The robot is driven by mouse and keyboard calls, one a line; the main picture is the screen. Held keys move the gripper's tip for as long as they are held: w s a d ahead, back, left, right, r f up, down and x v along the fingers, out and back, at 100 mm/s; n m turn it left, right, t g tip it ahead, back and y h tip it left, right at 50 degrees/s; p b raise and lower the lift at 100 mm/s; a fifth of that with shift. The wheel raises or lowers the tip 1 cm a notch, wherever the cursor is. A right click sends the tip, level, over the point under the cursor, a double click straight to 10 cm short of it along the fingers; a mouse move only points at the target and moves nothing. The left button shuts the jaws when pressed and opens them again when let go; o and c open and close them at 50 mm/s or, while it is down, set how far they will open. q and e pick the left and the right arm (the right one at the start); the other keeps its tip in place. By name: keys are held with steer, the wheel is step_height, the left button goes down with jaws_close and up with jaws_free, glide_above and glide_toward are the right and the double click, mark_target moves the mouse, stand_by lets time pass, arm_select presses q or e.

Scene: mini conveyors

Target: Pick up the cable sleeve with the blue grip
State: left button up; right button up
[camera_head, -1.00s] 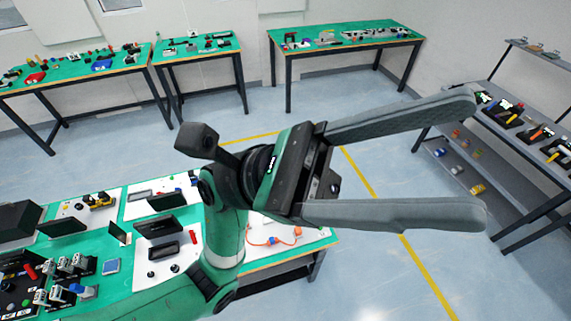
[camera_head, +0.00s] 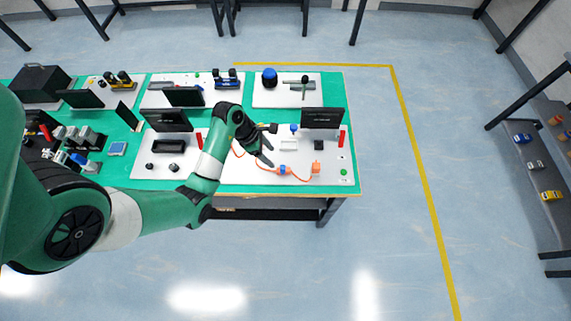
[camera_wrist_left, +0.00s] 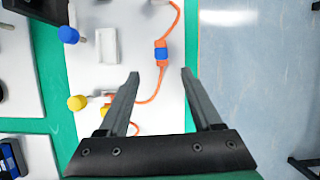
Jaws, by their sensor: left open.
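The cable sleeve with the blue grip (camera_head: 283,170) lies on an orange cable on a white board near the front right of the green table. In the left wrist view the blue grip (camera_wrist_left: 160,53) is just beyond my fingertips, roughly centred between them. My left gripper (camera_head: 272,146) is open and empty above the board; its two fingers also show apart in the left wrist view (camera_wrist_left: 160,74). The orange cable (camera_wrist_left: 152,98) passes between the fingers. The gripper's height above the sleeve is hard to tell. My right gripper is not in view.
An orange connector (camera_head: 316,168) is at the cable's right end. A white block (camera_wrist_left: 107,46), a blue knob (camera_wrist_left: 68,34) and a yellow knob (camera_wrist_left: 76,103) are left of the sleeve in the wrist view. A black screen (camera_head: 322,118) stands behind. Open floor lies right of the table.

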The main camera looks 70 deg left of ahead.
mark_target(283, 167)
arm_select(q)
steer(key=b+x, duration=0.2)
steer(key=x, duration=0.4)
steer(key=shift+w+d, duration=0.1)
steer(key=shift+w, duration=0.05)
steer(key=b+x, duration=0.2)
steer(key=x, duration=0.3)
steer(key=shift+d+f+b, duration=0.15)
steer(key=shift+b, duration=0.2)
jaws_close()
